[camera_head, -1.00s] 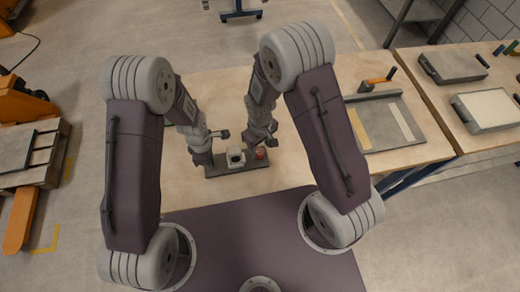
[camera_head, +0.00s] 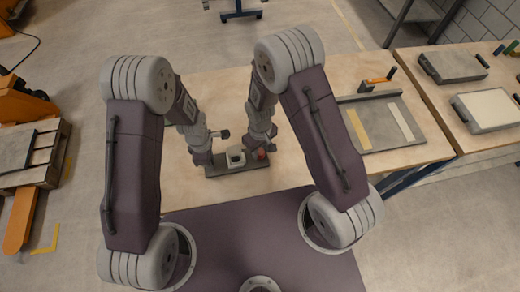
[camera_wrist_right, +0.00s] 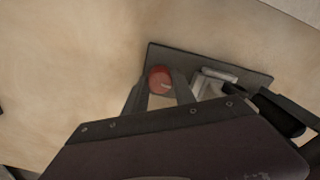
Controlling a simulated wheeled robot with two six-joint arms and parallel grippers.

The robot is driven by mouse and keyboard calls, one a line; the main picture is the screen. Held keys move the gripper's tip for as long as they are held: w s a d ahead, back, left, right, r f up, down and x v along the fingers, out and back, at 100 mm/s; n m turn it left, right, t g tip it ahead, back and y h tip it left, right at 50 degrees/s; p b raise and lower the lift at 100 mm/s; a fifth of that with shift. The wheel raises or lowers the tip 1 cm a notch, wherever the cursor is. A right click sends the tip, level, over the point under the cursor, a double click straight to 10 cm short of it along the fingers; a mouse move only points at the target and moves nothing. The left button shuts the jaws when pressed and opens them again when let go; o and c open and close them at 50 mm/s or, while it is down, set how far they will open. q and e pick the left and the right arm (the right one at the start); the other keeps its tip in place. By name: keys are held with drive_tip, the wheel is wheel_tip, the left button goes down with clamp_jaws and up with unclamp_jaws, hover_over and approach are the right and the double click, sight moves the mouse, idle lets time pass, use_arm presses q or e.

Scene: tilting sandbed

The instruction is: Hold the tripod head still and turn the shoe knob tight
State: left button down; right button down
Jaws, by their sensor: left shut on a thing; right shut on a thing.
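The tripod head (camera_head: 236,157) is a small pale block with a dark round opening, on a dark grey base plate (camera_head: 228,173) on the wooden table. It also shows in the right wrist view (camera_wrist_right: 211,80). The red shoe knob (camera_wrist_right: 159,78) sits at its side and shows in the head view (camera_head: 262,154). My right gripper (camera_wrist_right: 159,90) is shut on the knob, one finger on each side. My left gripper (camera_head: 211,161) is at the left side of the tripod head and shut on it; its fingertips are partly hidden. Its dark body shows in the right wrist view.
A grey tray (camera_head: 416,130) with a yellow and a pale strip lies on the table to the right, an orange-handled tool (camera_head: 378,80) at its back edge. The table is clear between the arms and this tray. Another bench with flat cases (camera_head: 450,66) stands far right.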

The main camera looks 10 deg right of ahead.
sight(260, 152)
drive_tip(key=m, duration=1)
drive_tip(key=shift+m, duration=0.5)
idle(0.3)
drive_tip(key=c, duration=1)
unclamp_jaws()
wheel_tip(260, 152, up, 12)
